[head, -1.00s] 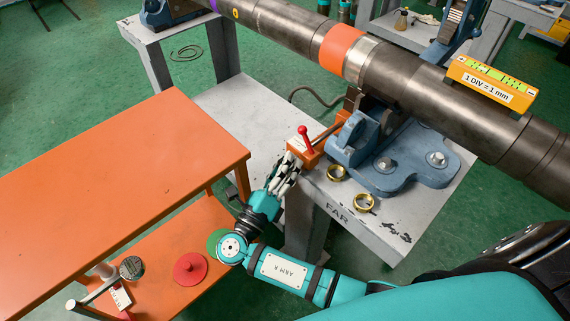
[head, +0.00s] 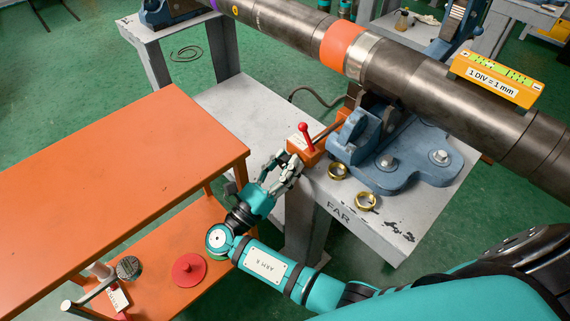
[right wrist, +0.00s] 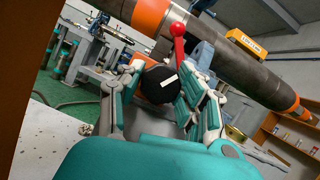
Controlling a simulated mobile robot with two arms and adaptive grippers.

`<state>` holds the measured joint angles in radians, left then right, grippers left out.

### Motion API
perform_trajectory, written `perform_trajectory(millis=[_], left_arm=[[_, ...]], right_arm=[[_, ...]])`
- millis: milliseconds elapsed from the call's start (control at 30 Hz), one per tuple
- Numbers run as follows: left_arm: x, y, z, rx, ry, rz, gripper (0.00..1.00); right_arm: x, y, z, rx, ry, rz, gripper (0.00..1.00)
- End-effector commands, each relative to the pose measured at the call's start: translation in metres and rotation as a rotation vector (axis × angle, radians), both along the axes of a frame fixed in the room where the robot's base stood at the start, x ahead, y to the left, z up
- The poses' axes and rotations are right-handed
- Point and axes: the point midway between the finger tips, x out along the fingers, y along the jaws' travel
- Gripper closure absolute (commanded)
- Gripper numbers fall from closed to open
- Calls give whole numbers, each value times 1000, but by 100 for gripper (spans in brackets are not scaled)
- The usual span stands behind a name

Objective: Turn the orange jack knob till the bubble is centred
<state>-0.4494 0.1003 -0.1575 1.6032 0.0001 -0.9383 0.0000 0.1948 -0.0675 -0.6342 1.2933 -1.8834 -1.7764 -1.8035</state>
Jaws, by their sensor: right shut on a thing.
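My right gripper (head: 288,164) is at the near end of the orange jack (head: 303,150), which has a red-balled lever (head: 306,132). In the right wrist view my right gripper (right wrist: 163,92) has its fingers around the jack knob (right wrist: 160,85), shut on it. The knob's end face looks black with a white mark. The orange level (head: 497,80) sits on the pipe (head: 415,84), with green vials and a label reading 1 DIV = 1 mm. The bubble is too small to place. My left gripper is not in view.
The blue pipe vise (head: 408,172) stands on the grey stand (head: 330,200) marked FAR.

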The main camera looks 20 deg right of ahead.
Motion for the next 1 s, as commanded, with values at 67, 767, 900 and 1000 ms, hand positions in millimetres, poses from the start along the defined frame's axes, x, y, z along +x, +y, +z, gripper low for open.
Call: perform_trajectory(millis=[67,767,900,1000], left_arm=[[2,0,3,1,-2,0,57],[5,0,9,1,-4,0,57],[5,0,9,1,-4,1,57],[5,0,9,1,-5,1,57]], right_arm=[[1,0,0,8,-24,0,97],[0,0,1,18,-52,0,47],[0,0,1,18,-51,0,40],[0,0,1,18,-51,0,40]])
